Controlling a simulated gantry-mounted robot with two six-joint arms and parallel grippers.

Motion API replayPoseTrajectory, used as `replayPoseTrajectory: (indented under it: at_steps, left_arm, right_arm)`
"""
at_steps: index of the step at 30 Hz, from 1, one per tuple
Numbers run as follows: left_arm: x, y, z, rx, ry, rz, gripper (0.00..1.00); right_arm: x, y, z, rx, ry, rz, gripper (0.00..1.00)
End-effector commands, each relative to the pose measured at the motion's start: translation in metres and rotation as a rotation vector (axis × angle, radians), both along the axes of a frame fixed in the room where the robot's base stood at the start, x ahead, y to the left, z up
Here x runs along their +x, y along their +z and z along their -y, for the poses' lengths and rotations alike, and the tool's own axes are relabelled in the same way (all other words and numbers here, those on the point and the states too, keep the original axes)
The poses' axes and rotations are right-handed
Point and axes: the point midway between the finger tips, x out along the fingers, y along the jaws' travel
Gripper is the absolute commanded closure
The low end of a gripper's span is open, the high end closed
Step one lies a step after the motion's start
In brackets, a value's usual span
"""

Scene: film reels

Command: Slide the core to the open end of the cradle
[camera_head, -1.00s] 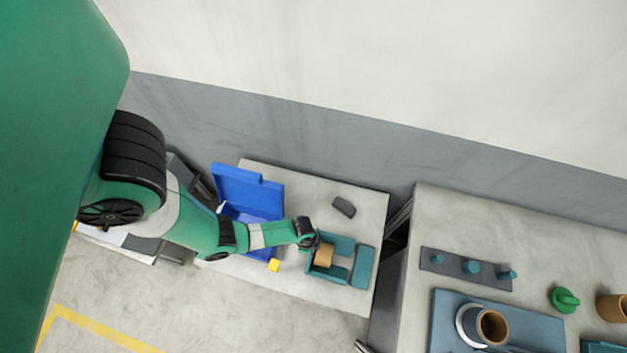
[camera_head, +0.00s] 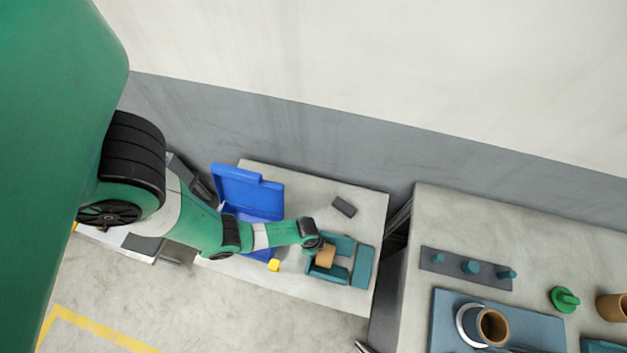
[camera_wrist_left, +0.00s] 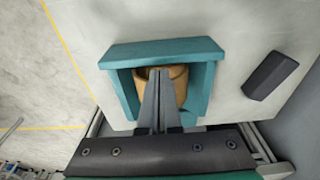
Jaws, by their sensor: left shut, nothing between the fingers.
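The tan cylindrical core (camera_head: 326,256) sits inside the teal cradle (camera_head: 343,276) on the small table. In the left wrist view the core (camera_wrist_left: 181,83) lies between the side walls of the cradle (camera_wrist_left: 165,51), close to its far cross wall. My left gripper (camera_head: 320,246) is at the left end of the cradle. In the wrist view its fingers (camera_wrist_left: 160,76) are shut together with nothing between them, and they overlap the core's near side. I cannot tell whether they touch it. The near end of the cradle is partly hidden by my gripper.
A dark grey block (camera_head: 344,206) lies behind the cradle. The right bench holds a peg board (camera_head: 453,266), a green knob (camera_head: 564,299) and tan cylinders (camera_head: 491,326).

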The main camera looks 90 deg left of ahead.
Motion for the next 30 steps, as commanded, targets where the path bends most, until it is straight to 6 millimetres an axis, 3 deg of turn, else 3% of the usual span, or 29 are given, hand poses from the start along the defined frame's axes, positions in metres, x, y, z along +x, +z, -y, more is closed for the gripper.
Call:
replayPoseTrajectory:
  at_steps: [30]
  left_arm:
    - [0.039, 0.0, 0.014, 0.001, -0.001, 0.001, 1.0]
  right_arm:
    - [0.0, -0.005, 0.0, 0.0, 0.0, 0.0, 0.5]
